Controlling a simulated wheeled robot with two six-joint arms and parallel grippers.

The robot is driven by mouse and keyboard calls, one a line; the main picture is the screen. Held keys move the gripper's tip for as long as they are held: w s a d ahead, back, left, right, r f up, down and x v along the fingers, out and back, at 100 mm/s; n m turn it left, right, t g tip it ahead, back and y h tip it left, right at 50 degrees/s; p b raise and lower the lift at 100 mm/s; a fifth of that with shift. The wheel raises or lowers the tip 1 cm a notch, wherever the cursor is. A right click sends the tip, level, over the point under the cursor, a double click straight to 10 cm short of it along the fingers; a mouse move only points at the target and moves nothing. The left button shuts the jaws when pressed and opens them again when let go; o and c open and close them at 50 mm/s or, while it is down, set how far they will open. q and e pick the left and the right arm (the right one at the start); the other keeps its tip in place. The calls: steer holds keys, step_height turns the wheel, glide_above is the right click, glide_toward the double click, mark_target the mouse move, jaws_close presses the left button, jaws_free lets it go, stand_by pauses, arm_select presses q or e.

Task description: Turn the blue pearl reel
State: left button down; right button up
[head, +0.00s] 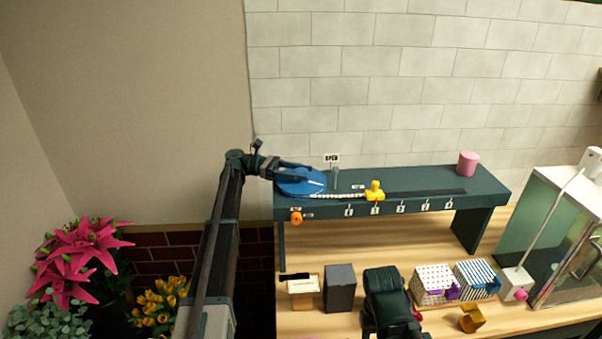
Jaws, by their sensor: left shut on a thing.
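The blue pearl reel (299,189) is a flat blue disc at the left end of the dark green raised shelf, with a white mark near its right side. A string of white pearls (335,196) runs from it to the right along the shelf. My left gripper (300,170) reaches over the reel from the left and is shut at its upper part. The exact contact is too small to see and is partly hidden by the fingers. A yellow slider (375,191) stands at the right end of the pearls.
An orange knob (296,218) sits on the shelf front (480,200) below the reel, with numbered tags to its right. A pink cylinder (467,163) stands at the shelf's right end. Boxes, including a dotted one (433,284), stand on the wooden table below. Flowers fill the lower left.

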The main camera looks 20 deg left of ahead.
mark_target(301, 170)
stand_by(0.3)
arm_select(q)
steer(key=shift+c, duration=1.5)
jaws_free()
steer(key=shift+r+p, duration=0.8)
step_height(301, 170, up, 2)
steer(key=shift+r+p, duration=0.1)
steer(key=shift+p, duration=0.95)
steer(key=s+d+r+p, duration=0.1)
steer(key=s+d, duration=0.3)
steer(key=s, duration=1.1)
steer(key=shift+s+d, duration=0.15)
steer(key=shift+s, duration=0.05)
steer(key=shift+r, duration=0.1)
